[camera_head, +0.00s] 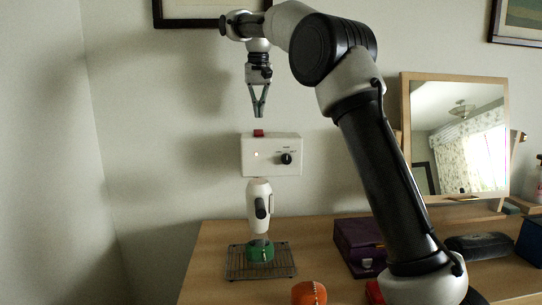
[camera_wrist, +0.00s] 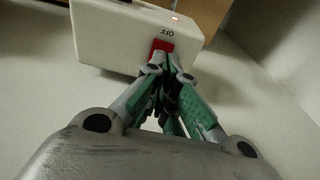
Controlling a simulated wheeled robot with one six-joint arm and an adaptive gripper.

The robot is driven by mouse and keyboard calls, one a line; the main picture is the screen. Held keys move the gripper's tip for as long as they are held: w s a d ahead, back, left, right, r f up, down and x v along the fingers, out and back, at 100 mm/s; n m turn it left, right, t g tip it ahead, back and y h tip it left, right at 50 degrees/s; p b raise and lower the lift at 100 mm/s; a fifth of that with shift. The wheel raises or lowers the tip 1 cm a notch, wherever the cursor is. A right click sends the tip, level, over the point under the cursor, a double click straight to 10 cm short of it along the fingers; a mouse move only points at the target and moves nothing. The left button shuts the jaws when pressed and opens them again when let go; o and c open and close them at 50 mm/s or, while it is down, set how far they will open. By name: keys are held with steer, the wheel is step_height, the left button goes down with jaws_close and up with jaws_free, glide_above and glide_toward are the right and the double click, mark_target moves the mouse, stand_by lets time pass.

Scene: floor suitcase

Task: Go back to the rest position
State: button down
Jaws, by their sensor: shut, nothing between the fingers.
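My gripper (camera_head: 259,113) is shut and empty, pointing down in the head view. It hangs above a white control box (camera_head: 257,167) on the wall. The box has a red switch (camera_head: 258,133) on its top, a dark knob (camera_head: 287,158) and a small glowing light on its front. In the wrist view, the closed fingertips of my gripper (camera_wrist: 174,66) overlap the red switch (camera_wrist: 161,47) in the picture, beside the letters OFF.
Below the box, a white handheld device (camera_head: 259,203) stands over a green object (camera_head: 260,252) on a wire rack (camera_head: 232,268). The wall left of my gripper is clear.

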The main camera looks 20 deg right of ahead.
steer(key=shift+r, duration=0.85)
steer(key=s+d+f+n+t, duration=0.1)
steer(key=s+d, duration=0.4)
steer(key=s, duration=0.5)
steer(key=s+d+f, duration=0.1)
steer(key=s+d, duration=0.4)
steer(key=s, duration=0.6)
steer(key=s+d+f, duration=0.2)
steer(key=s+f, duration=0.6)
steer(key=s, duration=0.2)
steer(key=s+d+f+n+t, duration=0.1)
steer(key=s+d+f, duration=0.2)
steer(key=s+f, duration=0.5)
steer(key=s, duration=0.2)
steer(key=shift+s+f+t, duration=0.3)
steer(key=shift+s+f, duration=0.1)
